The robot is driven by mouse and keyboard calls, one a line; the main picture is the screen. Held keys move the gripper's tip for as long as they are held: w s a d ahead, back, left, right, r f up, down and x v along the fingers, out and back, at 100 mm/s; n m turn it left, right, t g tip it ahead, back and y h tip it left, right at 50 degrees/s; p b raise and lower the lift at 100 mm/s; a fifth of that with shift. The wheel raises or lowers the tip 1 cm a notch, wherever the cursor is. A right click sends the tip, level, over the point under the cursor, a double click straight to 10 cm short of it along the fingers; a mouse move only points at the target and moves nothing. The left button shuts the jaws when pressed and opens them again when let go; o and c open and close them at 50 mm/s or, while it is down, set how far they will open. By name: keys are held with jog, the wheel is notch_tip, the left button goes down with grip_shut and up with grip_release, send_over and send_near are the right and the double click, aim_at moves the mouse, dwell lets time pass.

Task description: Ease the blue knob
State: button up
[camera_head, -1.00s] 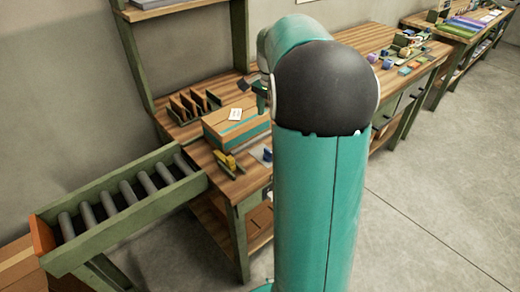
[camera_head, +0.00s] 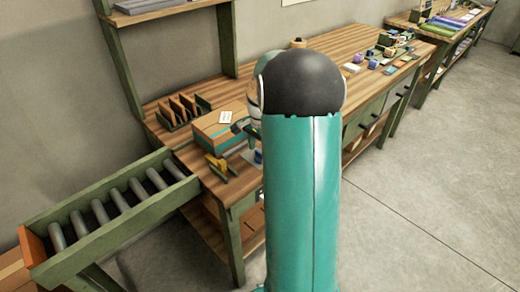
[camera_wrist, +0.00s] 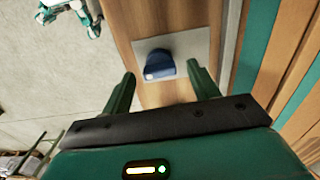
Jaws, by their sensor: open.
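The blue knob (camera_wrist: 159,65) shows in the wrist view on a grey plate (camera_wrist: 200,42) that lies on the wooden bench top. It has a small pale mark on its near side. In the head view a bit of the blue knob (camera_head: 258,157) shows beside my arm. My gripper (camera_wrist: 160,82) is open and empty. Its two green fingers point toward the knob, one on each side of it in the picture, with the knob just beyond the tips. I see no contact. In the head view my arm hides part of the bench near the knob.
A box with a teal stripe (camera_head: 205,139) stands on the bench left of my arm, with a yellow object (camera_head: 217,163) in front of it. A wooden rack (camera_head: 183,108) stands behind. A roller conveyor (camera_head: 110,212) adjoins the bench at left. Small coloured items lie farther right.

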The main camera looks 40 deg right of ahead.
jog(key=shift+f, duration=0.3)
jog(key=c, duration=1)
